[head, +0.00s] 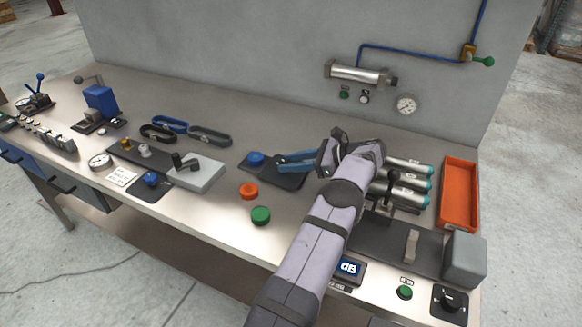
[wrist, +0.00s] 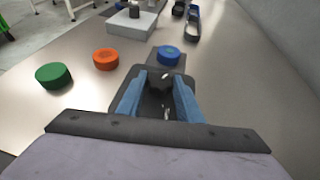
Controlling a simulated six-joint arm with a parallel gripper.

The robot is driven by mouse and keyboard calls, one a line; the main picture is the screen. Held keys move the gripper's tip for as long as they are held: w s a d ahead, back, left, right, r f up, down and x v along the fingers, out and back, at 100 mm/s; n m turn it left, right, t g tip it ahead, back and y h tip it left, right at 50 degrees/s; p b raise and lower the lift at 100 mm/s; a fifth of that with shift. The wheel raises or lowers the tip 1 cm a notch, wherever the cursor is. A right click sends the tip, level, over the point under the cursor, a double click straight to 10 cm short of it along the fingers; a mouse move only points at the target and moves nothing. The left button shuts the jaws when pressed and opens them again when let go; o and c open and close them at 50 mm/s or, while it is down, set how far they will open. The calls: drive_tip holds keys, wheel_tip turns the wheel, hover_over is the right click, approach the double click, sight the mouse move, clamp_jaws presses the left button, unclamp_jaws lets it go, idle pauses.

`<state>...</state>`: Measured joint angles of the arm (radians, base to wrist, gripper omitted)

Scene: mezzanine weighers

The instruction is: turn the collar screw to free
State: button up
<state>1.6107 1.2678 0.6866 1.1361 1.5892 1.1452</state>
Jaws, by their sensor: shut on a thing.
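A dark, rounded part with small bright metal bits, likely the collar screw (wrist: 160,84), sits between my fingers in the wrist view. My gripper (wrist: 158,92) has blue fingers, one on each side of this part, and is shut on it. In the head view my gripper (head: 287,162) reaches in from the right, low over a dark base plate (head: 290,181). The part itself is hidden there by the fingers. Its marks and how far it is turned cannot be read. A blue knob (head: 256,159) stands on the same plate, just beyond the fingertips; it also shows in the wrist view (wrist: 168,56).
An orange button (head: 249,191) and a green button (head: 261,215) stand in front of the plate. A grey block (head: 197,174) is to the left. Silver cylinders (head: 410,182) and an orange tray (head: 459,194) are right of my arm. The wall rises behind.

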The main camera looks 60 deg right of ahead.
idle(0.6)
drive_tip(key=o, duration=1)
drive_tip(key=shift+o, duration=0.2)
drive_tip(key=shift+r, duration=0.1)
wheel_tip(320, 180, up, 10)
drive_tip(key=shift+b, duration=0.45)
